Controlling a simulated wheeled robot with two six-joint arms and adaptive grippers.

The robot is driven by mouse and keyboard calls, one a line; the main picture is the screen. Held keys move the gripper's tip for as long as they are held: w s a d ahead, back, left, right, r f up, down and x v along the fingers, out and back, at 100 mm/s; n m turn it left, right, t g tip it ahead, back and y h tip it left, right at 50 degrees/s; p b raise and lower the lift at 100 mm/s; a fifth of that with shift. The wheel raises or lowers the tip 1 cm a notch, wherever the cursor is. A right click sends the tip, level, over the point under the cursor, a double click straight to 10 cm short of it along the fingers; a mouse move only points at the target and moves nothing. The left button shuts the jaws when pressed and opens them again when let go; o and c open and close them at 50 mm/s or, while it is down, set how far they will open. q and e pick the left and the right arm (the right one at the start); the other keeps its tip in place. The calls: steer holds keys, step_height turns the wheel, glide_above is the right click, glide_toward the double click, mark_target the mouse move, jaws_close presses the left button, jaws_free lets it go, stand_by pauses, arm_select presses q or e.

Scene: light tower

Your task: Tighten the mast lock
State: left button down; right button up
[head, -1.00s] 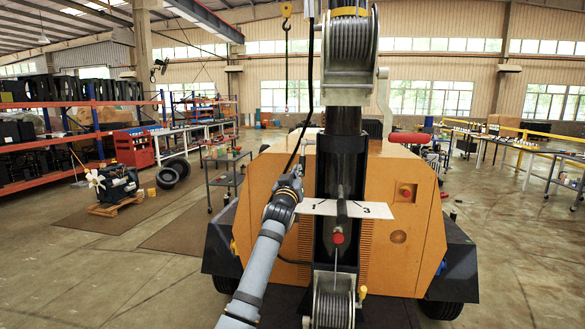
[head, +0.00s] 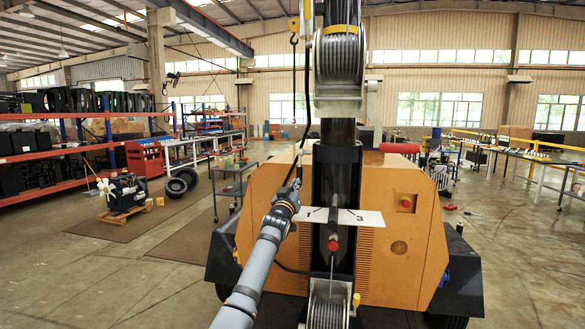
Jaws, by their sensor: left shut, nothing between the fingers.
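The black mast (head: 322,190) of the light tower stands upright in front of the orange trailer body (head: 405,262). A white plate (head: 370,217) marked 1 and 3 crosses the mast. A dark piece sits over the plate's middle, and a round red knob (head: 333,245) shows just below it. I cannot tell which of these is the mast lock. My left gripper (head: 295,184) is shut and empty, pointing up beside the mast's left side, near the plate's left end. I cannot tell whether it touches the mast or the plate. My right gripper is not in view.
A cable winch (head: 340,57) is high on the mast and another (head: 328,312) is low on it. A black cable hangs left of the mast. A grey cart (head: 232,185) stands behind on the left. Open floor lies left of the trailer.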

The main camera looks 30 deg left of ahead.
arm_select(q)
steer(key=v, duration=1.2)
